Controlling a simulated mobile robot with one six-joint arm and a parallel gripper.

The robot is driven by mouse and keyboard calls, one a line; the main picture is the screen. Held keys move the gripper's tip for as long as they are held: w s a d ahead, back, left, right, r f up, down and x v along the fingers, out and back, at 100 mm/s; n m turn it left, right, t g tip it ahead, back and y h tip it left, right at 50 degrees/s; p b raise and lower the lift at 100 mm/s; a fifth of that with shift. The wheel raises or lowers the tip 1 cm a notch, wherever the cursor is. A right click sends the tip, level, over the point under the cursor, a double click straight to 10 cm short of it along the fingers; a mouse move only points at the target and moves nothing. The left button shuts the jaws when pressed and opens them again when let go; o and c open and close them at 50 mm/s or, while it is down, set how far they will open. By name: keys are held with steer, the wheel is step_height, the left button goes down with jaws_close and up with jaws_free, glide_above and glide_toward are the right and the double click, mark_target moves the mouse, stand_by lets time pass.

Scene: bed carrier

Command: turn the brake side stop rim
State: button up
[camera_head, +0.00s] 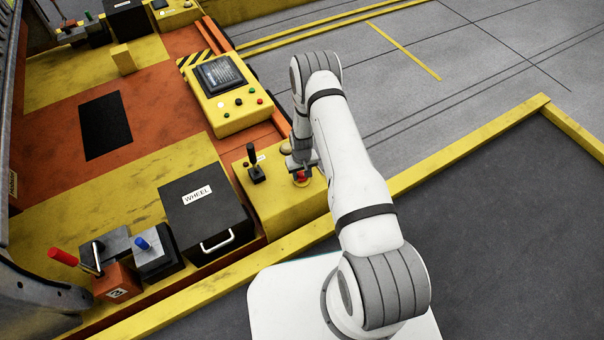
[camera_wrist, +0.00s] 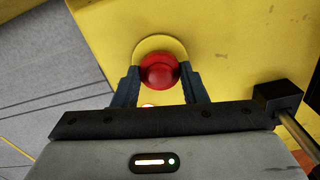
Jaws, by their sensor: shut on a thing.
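The brake side stop is a red round button with its rim (camera_wrist: 160,72) on a paler yellow disc, on the yellow panel. In the wrist view my gripper (camera_wrist: 159,80) has one dark finger on each side of the red rim, shut on it. In the head view the red stop (camera_head: 301,176) shows just below my gripper (camera_head: 300,165), on the yellow box (camera_head: 285,208). The lower part of the rim is partly hidden between the fingers.
A black joystick (camera_head: 254,163) stands just left of the stop. A yellow console (camera_head: 229,95) with a screen and buttons is behind it. A black box labelled WHEEL (camera_head: 203,205) is at the left. Grey floor (camera_head: 430,80) lies open to the right.

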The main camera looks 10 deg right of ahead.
steer(key=shift+w+m+b, duration=0.1)
steer(key=shift+m+b, duration=0.2)
steer(key=shift+m, duration=1.6)
steer(key=o, duration=1)
steer(key=shift+r+p, duration=1.5)
steer(key=shift+r, duration=2.4)
